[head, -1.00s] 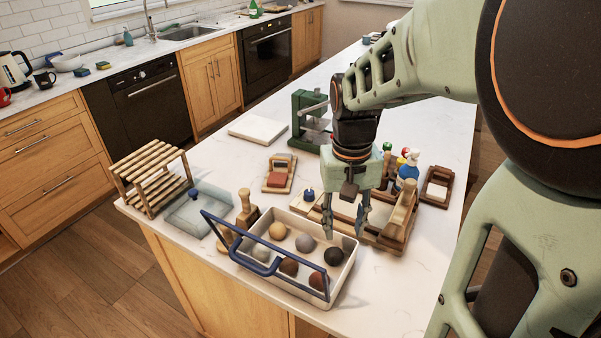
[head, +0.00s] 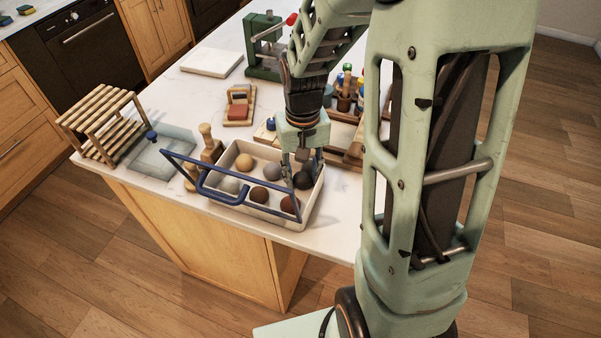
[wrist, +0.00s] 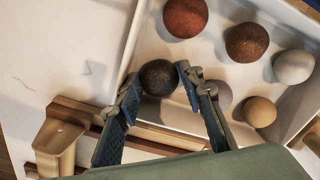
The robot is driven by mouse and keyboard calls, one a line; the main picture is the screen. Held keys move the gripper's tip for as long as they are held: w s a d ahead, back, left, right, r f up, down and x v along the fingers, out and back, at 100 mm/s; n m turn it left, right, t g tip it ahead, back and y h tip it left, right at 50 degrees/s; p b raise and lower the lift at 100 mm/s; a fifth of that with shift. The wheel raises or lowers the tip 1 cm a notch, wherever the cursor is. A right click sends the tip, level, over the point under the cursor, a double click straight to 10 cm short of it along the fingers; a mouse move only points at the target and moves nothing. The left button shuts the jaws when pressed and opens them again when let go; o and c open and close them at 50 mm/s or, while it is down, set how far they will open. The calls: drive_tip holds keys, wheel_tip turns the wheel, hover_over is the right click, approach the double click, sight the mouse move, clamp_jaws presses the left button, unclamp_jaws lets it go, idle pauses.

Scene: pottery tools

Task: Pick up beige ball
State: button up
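The beige ball (head: 244,162) lies in the back left part of a pale tray (head: 235,208) with a blue handle. It also shows in the wrist view (wrist: 259,111), to the right of my fingers and apart from them. My gripper (head: 303,172) is open at the tray's back right corner, pointing down. In the wrist view its fingertips (wrist: 157,82) stand on either side of a black ball (wrist: 159,77). I cannot tell whether they touch it. A grey ball (wrist: 220,95) is partly hidden behind the right finger, between my gripper and the beige ball.
The tray also holds a whitish ball (wrist: 293,66), a brown ball (wrist: 248,42) and a reddish ball (wrist: 185,17). The blue handle (head: 222,194) slants over the tray's front. Wooden tools and bottles (head: 345,90) stand behind. A slatted rack (head: 102,122) stands at left.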

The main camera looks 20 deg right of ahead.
drive_tip(key=shift+f, duration=0.2)
drive_tip(key=c, duration=0.8)
drive_tip(key=shift+r, duration=0.15)
drive_tip(key=shift+c, duration=0.2)
